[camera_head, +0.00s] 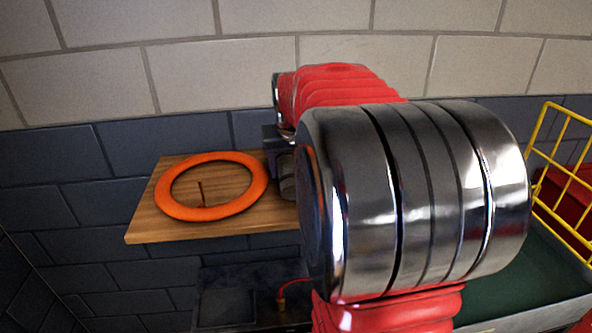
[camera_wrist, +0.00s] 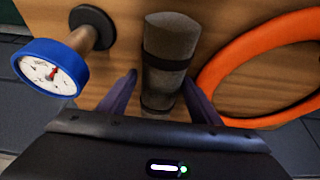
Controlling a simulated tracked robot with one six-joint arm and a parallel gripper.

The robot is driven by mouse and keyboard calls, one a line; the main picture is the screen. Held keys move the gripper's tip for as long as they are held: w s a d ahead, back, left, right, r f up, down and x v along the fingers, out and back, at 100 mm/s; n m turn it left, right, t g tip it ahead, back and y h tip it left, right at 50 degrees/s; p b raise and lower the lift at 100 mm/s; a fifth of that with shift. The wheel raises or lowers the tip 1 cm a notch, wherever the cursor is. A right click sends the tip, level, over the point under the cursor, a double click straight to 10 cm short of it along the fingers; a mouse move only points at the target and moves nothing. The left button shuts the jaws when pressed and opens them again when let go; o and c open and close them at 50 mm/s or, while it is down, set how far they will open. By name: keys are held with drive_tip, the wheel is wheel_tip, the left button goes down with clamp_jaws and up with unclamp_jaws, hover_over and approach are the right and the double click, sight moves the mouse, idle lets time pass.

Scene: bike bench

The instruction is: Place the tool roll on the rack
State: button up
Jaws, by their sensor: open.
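The tool roll, a grey-brown cylinder with dark bands (camera_wrist: 168,50), lies on the wooden shelf (camera_wrist: 228,30) in the wrist view. My gripper (camera_wrist: 159,82) is open, its two purple-grey fingers on either side of the roll's near part. Gaps seem to show beside the fingers; I cannot tell whether either touches it. In the head view my arm hides most of the gripper and the roll. A yellow wire frame (camera_head: 560,165) stands at the right edge; I cannot tell whether it is the rack.
An orange ring (camera_head: 210,212) lies on the shelf (camera_head: 150,225), close to the right finger in the wrist view. A blue-rimmed gauge (camera_wrist: 50,70) stands left of the left finger. A grey brick wall (camera_head: 60,160) is behind. A dark green surface (camera_head: 535,275) lies lower right.

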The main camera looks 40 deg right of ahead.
sight(290, 165)
idle(0.4)
drive_tip(key=c, duration=1.2)
drive_tip(key=shift+r, duration=0.15)
wheel_tip(290, 165, up, 18)
idle(0.6)
